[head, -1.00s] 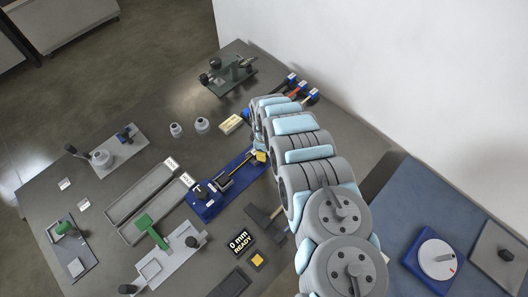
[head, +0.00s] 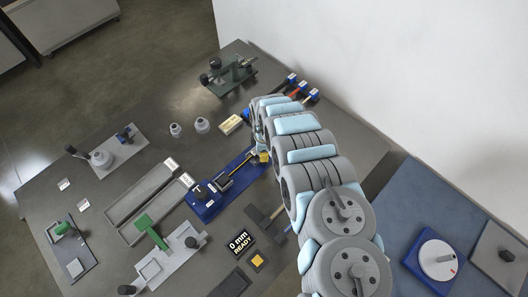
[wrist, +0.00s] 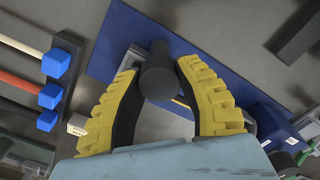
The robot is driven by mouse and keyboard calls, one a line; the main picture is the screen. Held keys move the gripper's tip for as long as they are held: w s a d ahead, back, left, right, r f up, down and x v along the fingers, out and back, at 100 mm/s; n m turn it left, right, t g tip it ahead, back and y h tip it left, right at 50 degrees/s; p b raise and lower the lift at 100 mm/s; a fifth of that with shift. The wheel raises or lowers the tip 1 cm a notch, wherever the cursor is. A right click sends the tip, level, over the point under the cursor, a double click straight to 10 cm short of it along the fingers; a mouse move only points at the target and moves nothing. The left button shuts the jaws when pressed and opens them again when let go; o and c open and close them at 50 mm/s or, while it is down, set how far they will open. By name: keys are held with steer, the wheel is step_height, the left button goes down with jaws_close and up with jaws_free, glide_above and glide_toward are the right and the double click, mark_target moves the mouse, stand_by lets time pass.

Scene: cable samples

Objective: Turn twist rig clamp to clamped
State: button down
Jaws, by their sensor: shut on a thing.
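The blue base plate of what looks like the twist rig (head: 207,208) lies in the middle of the bench in the head view, with a dark block and a thin yellowish rod along it. The plate also shows in the wrist view (wrist: 115,38). My gripper (head: 262,157) is at its upper right end, mostly hidden by my arm in the head view. In the wrist view my yellow-padded fingers are on either side of a dark round knob (wrist: 157,82), shut on it. The knob stands over the plate's edge. The clamp's setting cannot be read.
A display reading "0 mm READY" (head: 240,243) lies below the rig. Blue-ended cable samples (head: 303,88) lie at the upper right, beside my arm. A dark green fixture (head: 229,75) stands at the back. Grey trays (head: 145,200) lie to the left.

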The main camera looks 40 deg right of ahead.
steer(key=c, duration=0.7)
jaws_free()
steer(key=shift+o, duration=0.2)
steer(key=shift+w+r, duration=0.15)
steer(key=shift+r, duration=1.4)
step_height(320, 180, up, 9)
steer(key=shift+f, duration=0.1)
